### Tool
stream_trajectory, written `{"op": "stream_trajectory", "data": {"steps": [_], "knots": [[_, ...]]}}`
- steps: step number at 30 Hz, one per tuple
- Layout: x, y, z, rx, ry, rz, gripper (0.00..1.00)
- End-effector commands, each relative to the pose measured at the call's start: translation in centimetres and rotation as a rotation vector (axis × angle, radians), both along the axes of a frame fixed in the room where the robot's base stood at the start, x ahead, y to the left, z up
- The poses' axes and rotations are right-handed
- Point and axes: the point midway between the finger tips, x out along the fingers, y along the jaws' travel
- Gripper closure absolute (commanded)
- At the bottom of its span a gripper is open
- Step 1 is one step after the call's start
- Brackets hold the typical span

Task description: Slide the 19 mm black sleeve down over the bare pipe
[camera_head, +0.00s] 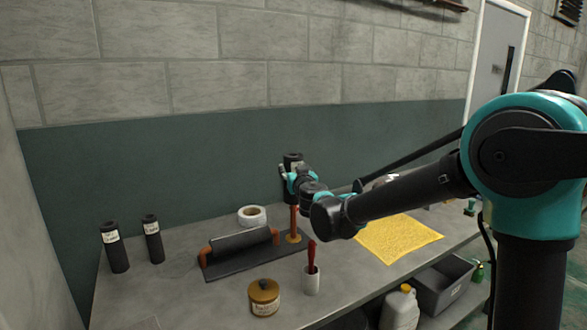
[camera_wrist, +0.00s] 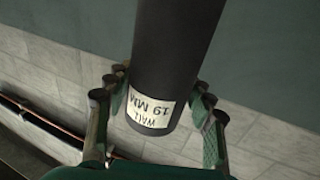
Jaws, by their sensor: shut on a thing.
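The 19 mm black sleeve (camera_wrist: 172,60) shows large in the wrist view, with a white label reading "WALL 19 MM" upside down. In the head view the sleeve (camera_head: 293,160) is upright over the bench, partly hidden by my gripper (camera_head: 288,182), which is shut on it. The fingers show on both sides of it in the wrist view. The bare copper pipe (camera_head: 293,222) stands upright below the sleeve, on a brass-coloured base. The sleeve's lower end is in line with the pipe's visible top; I cannot tell whether it is around the pipe or just above it.
Two black labelled sleeves (camera_head: 115,248) (camera_head: 153,240) stand at the left. A dark tray-like piece with copper ends (camera_head: 240,252), a white tape roll (camera_head: 252,216), a brown jar (camera_head: 264,297) and a white cup with a red-handled tool (camera_head: 311,281) are nearby. A yellow cloth (camera_head: 398,239) lies right.

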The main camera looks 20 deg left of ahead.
Motion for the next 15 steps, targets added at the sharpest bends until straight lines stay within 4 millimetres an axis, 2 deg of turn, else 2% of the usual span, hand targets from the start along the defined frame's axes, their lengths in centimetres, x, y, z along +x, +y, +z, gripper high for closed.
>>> {"op": "stream_trajectory", "data": {"steps": [15], "knots": [[0.0, 0.0, -2.4, 0.0, 0.0, 0.0, 0.76]]}}
